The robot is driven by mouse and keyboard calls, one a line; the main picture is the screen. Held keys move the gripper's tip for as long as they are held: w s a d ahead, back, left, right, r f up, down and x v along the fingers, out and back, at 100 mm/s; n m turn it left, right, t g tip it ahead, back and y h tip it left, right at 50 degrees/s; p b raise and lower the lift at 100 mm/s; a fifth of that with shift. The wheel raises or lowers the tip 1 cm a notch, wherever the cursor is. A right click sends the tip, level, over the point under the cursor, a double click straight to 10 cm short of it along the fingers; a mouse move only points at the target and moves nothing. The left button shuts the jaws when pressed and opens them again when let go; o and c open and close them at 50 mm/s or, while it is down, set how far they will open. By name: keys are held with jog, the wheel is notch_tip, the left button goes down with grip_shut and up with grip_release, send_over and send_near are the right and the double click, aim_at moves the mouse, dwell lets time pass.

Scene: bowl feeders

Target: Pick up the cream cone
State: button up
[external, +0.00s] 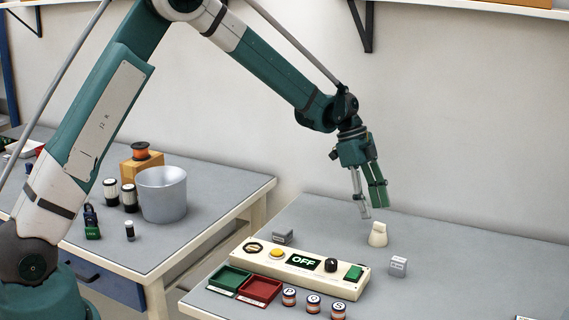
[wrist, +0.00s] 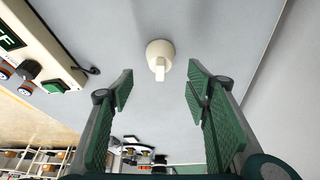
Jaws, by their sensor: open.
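The cream cone (external: 377,235) stands upright on the grey table, behind the right end of the control panel. In the wrist view the cone (wrist: 160,54) shows as a round cream base with a narrow, blocky top, ahead of the fingertips and roughly centred between them. My gripper (external: 373,213) is above the table by the cone, fingers pointing down. In the wrist view my gripper (wrist: 160,84) is open with nothing between its green-padded fingers.
The cream control panel (external: 300,262) with an OFF display lies left of the cone. A small grey block (external: 398,266) sits in front right. Green (external: 230,280) and red (external: 260,290) trays and several striped cylinders lie in front. The table right of the cone is largely clear.

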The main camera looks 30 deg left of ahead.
aim_at(377, 222)
jog(key=shift+d+f, duration=0.2)
jog(key=shift+f, duration=0.1)
jog(key=shift+x, duration=1.2)
jog(key=shift+f, duration=0.1)
jog(key=shift+b+x, duration=0.6)
jog(key=shift+x, duration=1.9)
jog(key=shift+c, duration=0.5)
jog(key=c, duration=0.8)
